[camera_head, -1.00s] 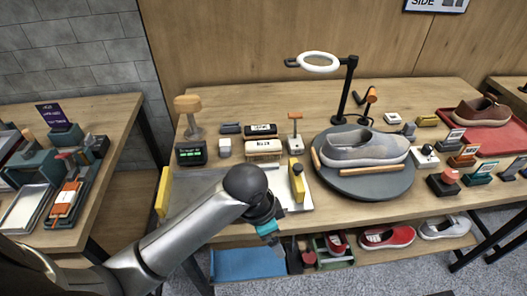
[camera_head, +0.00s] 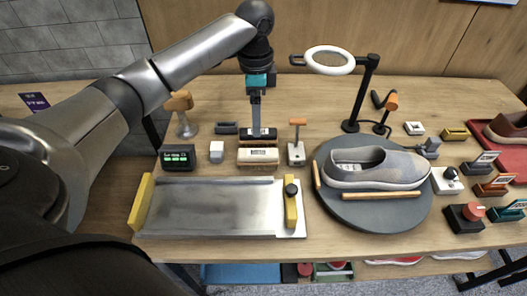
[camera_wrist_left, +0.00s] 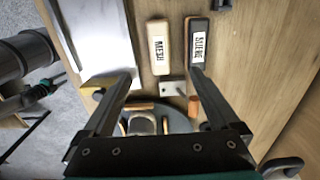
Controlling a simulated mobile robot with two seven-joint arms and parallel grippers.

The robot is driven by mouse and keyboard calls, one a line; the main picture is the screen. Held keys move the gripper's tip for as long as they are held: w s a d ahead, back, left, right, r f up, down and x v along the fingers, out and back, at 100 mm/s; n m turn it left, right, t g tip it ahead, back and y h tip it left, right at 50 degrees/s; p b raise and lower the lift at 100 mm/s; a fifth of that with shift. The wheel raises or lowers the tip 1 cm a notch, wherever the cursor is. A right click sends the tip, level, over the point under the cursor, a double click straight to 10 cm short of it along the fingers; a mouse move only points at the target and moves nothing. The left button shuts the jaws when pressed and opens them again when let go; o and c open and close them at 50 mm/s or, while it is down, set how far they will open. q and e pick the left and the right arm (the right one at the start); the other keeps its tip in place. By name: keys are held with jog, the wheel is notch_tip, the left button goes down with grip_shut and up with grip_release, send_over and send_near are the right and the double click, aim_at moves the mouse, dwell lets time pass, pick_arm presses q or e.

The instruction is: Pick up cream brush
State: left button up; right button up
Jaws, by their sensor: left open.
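The cream brush (camera_head: 258,156) lies on the table behind the metal tray. In the left wrist view the cream brush (camera_wrist_left: 159,48), labelled MESH, lies beyond the fingertips, left of centre. A dark brush (camera_wrist_left: 198,42) with a SUEDE label lies parallel beside it; in the head view the dark brush (camera_head: 258,134) is just behind the cream one. My left gripper (camera_head: 256,122) points down over the brushes. In the left wrist view its fingers (camera_wrist_left: 163,74) are spread apart with nothing held between them. My right gripper is not in view.
The metal tray (camera_head: 215,205) with yellow end bars is in front. A white cube (camera_head: 216,152) and a small display (camera_head: 178,157) stand to the left. An orange-handled tool (camera_head: 297,148) stands close right. The grey sneaker (camera_head: 375,168) is on the round turntable (camera_head: 375,212).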

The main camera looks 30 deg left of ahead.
pick_arm(q)
send_near(258, 152)
jog(key=shift+s+f+b, duration=0.3)
jog(key=shift+b, duration=0.1)
notch_tip(258, 152, down, 4)
jog(key=shift+r+b, duration=0.1)
jog(key=shift+b, duration=0.25)
jog(key=shift+w+f, duration=0.1)
jog(key=shift+f, duration=0.4)
notch_tip(258, 152, down, 5)
jog(key=shift+w+r+b, duration=0.1)
jog(key=shift+b, duration=0.65)
jog(key=c, duration=1.5)
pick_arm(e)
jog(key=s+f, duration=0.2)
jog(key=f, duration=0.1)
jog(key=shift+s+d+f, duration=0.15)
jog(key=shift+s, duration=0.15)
pick_arm(q)
jog(key=shift+r, duration=0.15)
notch_tip(258, 152, up, 20)
jog(key=p, duration=0.4)
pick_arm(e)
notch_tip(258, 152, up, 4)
pick_arm(q)
jog(key=shift+d, duration=0.1)
